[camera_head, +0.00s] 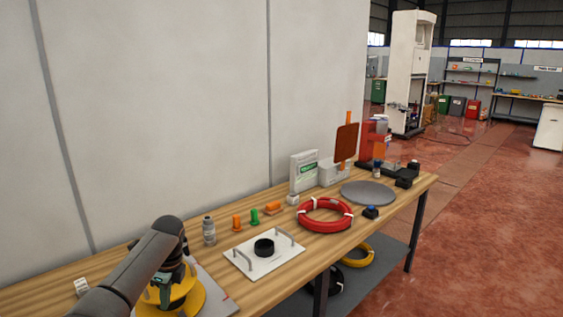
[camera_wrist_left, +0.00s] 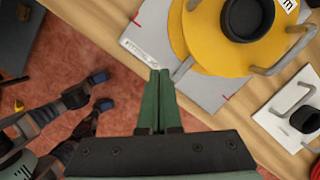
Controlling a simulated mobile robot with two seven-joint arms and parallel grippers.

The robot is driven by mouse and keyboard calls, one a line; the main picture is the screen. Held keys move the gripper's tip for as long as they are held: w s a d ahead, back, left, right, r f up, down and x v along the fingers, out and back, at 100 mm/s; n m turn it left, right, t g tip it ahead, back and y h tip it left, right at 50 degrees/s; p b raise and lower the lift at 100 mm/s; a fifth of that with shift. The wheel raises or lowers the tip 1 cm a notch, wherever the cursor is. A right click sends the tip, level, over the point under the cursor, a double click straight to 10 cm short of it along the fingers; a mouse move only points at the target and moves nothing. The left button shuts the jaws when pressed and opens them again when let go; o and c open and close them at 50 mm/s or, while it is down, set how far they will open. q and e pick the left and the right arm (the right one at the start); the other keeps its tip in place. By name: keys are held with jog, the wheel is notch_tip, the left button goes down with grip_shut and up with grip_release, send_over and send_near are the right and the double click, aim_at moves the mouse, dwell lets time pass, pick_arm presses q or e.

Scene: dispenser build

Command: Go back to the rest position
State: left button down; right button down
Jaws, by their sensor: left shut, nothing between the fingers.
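My left arm comes in from the left in the head view, over the near end of the wooden workbench (camera_head: 262,284). My left gripper (camera_head: 163,284), with green fingers, is partly hidden by the arm there. In the left wrist view the gripper (camera_wrist_left: 158,76) is shut and empty, its two fingers side by side. The fingertips appear close to the bench edge and a grey plate (camera_wrist_left: 150,35) bearing a yellow disc assembly (camera_wrist_left: 205,55) with a black ring on top. The yellow disc assembly also shows in the head view (camera_head: 186,300), partly covered by my arm. My right gripper is not identifiable.
A white plate with handles (camera_head: 262,262) holds a black ring. A bottle (camera_head: 209,231), a red hose coil (camera_head: 325,214), a grey disc (camera_head: 367,193) and a red-based device (camera_head: 372,145) stand along the bench. A wall runs behind; red floor is open at right.

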pick_arm(q)
jog(key=s+a+f+n+t+h, duration=0.1)
jog(key=s+a+f+t+h, duration=0.15)
jog(key=s+a+f, duration=0.35)
jog(key=w+a+r+n+t+y, duration=0.1)
jog(key=w+r+n+t, duration=0.65)
jog(key=r, duration=0.25)
jog(key=w+a+r+n+t+y, duration=0.1)
jog(key=w+r+n+t, duration=0.65)
jog(key=r, duration=0.25)
jog(key=s+d+f+g+h, duration=0.1)
jog(key=s+d+f+g, duration=0.1)
jog(key=s+d+f, duration=0.55)
jog(key=s+d+f+g+h, duration=0.25)
jog(key=s+f, duration=0.65)
jog(key=f, duration=0.6)
jog(key=s+d+f+g, duration=0.2)
jog(key=s+d+f, duration=0.2)
jog(key=s, duration=0.8)
jog(key=s+d+f+g+h, duration=0.1)
jog(key=s+d+f, duration=0.4)
jog(key=s, duration=0.8)
jog(key=shift+s+d+f+n+g, duration=0.2)
jog(key=shift+f+n+g, duration=0.25)
jog(key=shift+f, duration=0.3)
